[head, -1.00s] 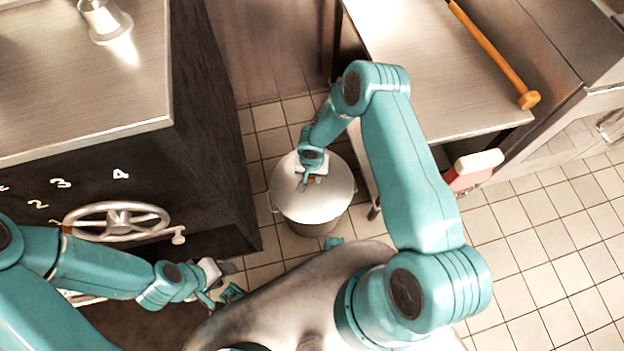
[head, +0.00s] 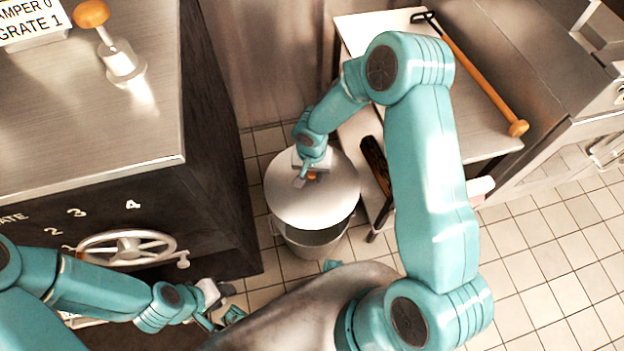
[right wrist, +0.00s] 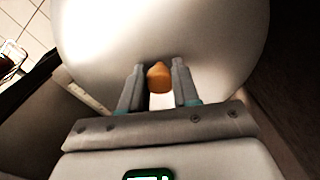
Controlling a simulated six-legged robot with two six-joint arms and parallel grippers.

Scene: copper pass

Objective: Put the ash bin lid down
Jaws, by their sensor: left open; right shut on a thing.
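The ash bin lid (head: 318,206) is a round pale metal disc with a small orange knob (right wrist: 159,77). My right gripper (head: 308,174) is shut on the knob and holds the lid above the ash bin (head: 312,240). A dark gap shows between the lid and the bin's rim at the front. The lid hides most of the bin's opening. In the right wrist view the lid (right wrist: 205,35) fills much of the picture, with the knob between the fingers. My left gripper (head: 222,313) is open and empty at lower left, near the dark cabinet's foot.
The dark cabinet with a handwheel (head: 127,247) and steel top (head: 90,110) stands left of the bin. A steel table (head: 470,130) stands at right with an orange-handled tool (head: 470,75) on it. Tiled floor (head: 540,250) is clear at lower right.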

